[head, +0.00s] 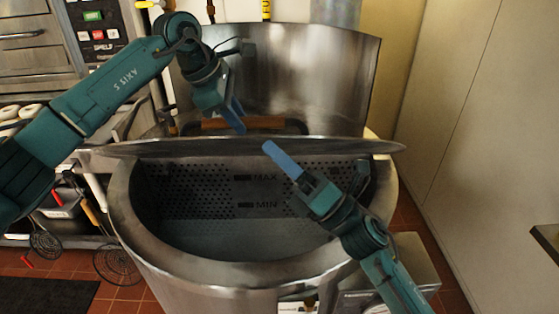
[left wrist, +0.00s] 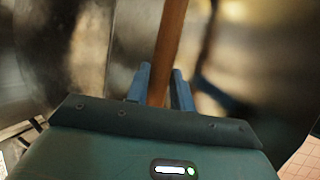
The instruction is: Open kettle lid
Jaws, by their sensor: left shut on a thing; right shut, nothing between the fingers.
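The big steel kettle (head: 128,225) stands in the middle of the head view. Its round lid (head: 345,147) is tilted up and seen nearly edge-on, so the inside shows, with a perforated wall marked MAX and MIN. The lid's brown bar handle (head: 285,123) is on its far side. My left gripper (head: 238,122) is shut on this handle; in the left wrist view the handle (left wrist: 170,45) runs between the blue fingers (left wrist: 159,85). My right gripper (head: 270,148) is shut and empty at the lid's near side, over the kettle opening; whether it touches the lid is unclear.
A tall curved steel panel (head: 300,70) rises behind the lid. A shelf with bagels (head: 30,111) and hanging wire skimmers (head: 115,264) is at the left, below an oven (head: 30,40). A pale wall (head: 465,130) is at the right. Tiled floor shows around the kettle.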

